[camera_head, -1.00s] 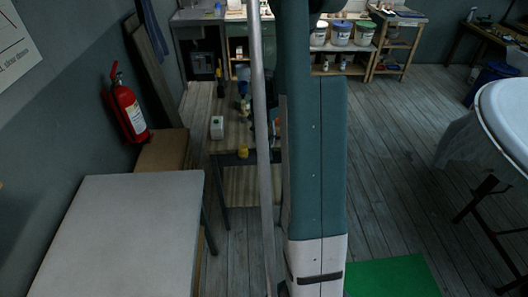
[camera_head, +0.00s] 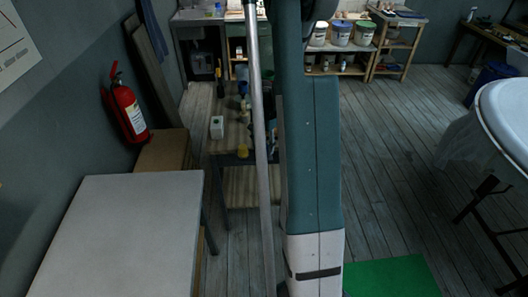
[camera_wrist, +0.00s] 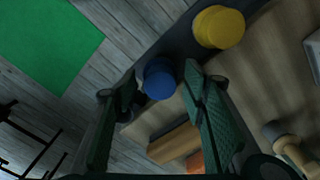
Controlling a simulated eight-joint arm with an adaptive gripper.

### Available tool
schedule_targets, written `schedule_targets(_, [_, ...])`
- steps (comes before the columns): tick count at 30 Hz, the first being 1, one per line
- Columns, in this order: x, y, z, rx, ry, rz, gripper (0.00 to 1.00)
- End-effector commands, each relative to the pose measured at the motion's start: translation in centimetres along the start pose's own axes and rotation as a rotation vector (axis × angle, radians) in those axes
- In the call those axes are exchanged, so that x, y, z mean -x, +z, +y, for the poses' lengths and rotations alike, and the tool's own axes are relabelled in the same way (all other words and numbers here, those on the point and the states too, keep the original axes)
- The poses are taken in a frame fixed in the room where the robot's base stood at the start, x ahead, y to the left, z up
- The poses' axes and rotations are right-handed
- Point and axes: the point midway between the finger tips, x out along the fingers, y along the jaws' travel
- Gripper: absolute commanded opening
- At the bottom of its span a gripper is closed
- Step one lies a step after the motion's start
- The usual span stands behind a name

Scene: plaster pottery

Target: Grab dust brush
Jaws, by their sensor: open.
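My gripper (camera_wrist: 160,82) is open in the wrist view, with one dark green finger on each side and nothing held. A brown wooden block-like piece (camera_wrist: 175,143) with an orange part (camera_wrist: 195,160) shows between the fingers, below them on the wooden worktable (camera_wrist: 260,85). A tan-handled tool with a dark end (camera_wrist: 288,145) lies to the right of the right finger. I cannot tell which of these, if any, is the dust brush. In the head view my arm hides my gripper and part of the small worktable (camera_head: 226,148).
A blue-capped item (camera_wrist: 158,80) and a yellow jar (camera_wrist: 218,27) stand near the worktable edge. A white box (camera_head: 217,127) and several bottles stand on it too. A grey-topped table (camera_head: 125,235) is at left. A green mat (camera_head: 390,277) lies on the floor at right.

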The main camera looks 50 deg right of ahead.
Motion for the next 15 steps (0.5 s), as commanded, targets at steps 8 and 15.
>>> schedule_targets(8, [0.01, 0.00, 0.00, 0.000, 0.000, 0.000, 0.31])
schedule_targets(15, [0.01, 0.00, 0.00, 0.000, 0.000, 0.000, 0.13])
